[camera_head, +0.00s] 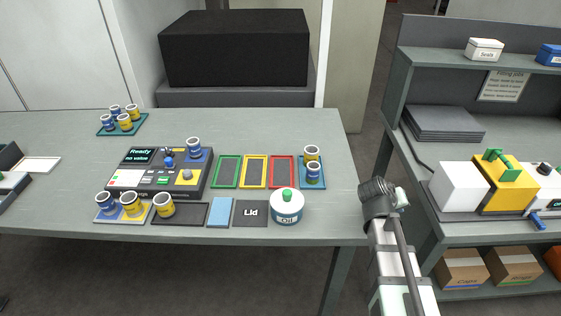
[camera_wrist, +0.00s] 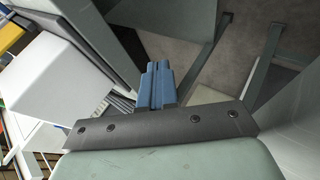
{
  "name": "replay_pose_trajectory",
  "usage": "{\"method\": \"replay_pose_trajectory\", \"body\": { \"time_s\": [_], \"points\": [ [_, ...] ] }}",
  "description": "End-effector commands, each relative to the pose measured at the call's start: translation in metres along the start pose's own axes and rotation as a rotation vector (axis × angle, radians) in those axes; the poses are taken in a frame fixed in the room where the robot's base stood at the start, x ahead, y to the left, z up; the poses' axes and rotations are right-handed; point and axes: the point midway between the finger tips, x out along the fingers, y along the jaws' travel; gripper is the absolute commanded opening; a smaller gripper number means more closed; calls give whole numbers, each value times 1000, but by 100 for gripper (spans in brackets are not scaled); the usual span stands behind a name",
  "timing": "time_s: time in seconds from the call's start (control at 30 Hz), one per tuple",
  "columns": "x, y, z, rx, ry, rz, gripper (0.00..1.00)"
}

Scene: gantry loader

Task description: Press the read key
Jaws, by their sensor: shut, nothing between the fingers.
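The control device (camera_head: 150,188) lies on the left part of the table, a dark panel with a small screen (camera_head: 140,155) reading "Ready" and "no vial". Small coloured keys show along its front, with a green key (camera_head: 163,181) among them; their labels are too small to read, so I cannot tell which is the read key.
Green (camera_head: 227,171), yellow and red frames lie right of the device, then a teal tray with vials. Vials also stand in front of the device. A white oil jar (camera_head: 287,207) stands near the table's front edge. A shelf bench (camera_head: 400,120) is at the right.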

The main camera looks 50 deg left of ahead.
Motion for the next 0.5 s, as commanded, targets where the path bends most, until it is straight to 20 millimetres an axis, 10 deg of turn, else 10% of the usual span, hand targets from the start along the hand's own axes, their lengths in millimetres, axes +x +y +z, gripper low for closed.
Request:
{"method": "replay_pose_trajectory", "body": {
  "time_s": [0.5],
  "points": [
    [-122, -54, -133, -26, 51, 197, 0]
  ]
}}
